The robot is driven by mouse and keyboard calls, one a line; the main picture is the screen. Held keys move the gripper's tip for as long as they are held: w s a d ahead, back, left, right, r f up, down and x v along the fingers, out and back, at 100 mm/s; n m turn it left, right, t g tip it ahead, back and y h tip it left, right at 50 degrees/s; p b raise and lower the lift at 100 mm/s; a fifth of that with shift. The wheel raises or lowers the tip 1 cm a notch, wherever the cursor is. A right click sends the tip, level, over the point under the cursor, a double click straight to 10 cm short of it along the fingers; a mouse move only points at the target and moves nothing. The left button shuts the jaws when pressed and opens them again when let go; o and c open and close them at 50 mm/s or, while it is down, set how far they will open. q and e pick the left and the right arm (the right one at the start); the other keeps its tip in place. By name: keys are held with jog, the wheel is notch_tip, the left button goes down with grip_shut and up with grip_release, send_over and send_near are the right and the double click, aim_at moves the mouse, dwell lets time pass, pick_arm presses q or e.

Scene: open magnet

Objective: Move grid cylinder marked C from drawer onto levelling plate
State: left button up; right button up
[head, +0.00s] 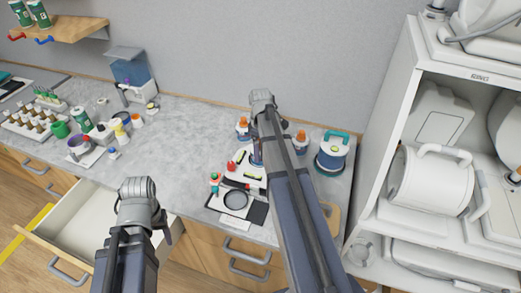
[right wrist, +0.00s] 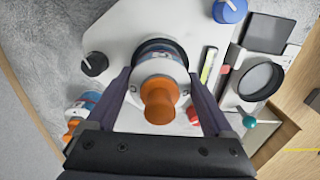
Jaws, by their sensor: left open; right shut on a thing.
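My right gripper (right wrist: 160,92) is shut on a cylinder with an orange knob (right wrist: 159,98), a pale top and a dark rim. It is upright over the white levelling plate (right wrist: 112,38); I cannot tell if it touches it. In the head view my right arm hides most of this cylinder, and the levelling plate (head: 251,172) shows beside the arm. The open drawer (head: 88,214) at the lower left shows a bare white inside. My left gripper (head: 137,190) is over the drawer's right side, open; its fingertips are hidden.
Orange-topped bottles (head: 243,126) (head: 301,138) stand behind the plate. A blue-and-white canister (head: 332,152) stands to the right. A round lens (head: 236,198) lies in front of the plate. Several bottles crowd the left counter. A white shelf (head: 398,120) bounds the right. The mid-left counter is clear.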

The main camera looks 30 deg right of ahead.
jog(key=shift+f, duration=0.4)
jog(key=o, duration=1.5)
jog(key=shift+r, duration=0.15)
jog(key=shift+c, duration=0.2)
notch_tip(320, 180, up, 13)
jog(key=p, duration=1.2)
jog(key=shift+f, duration=0.2)
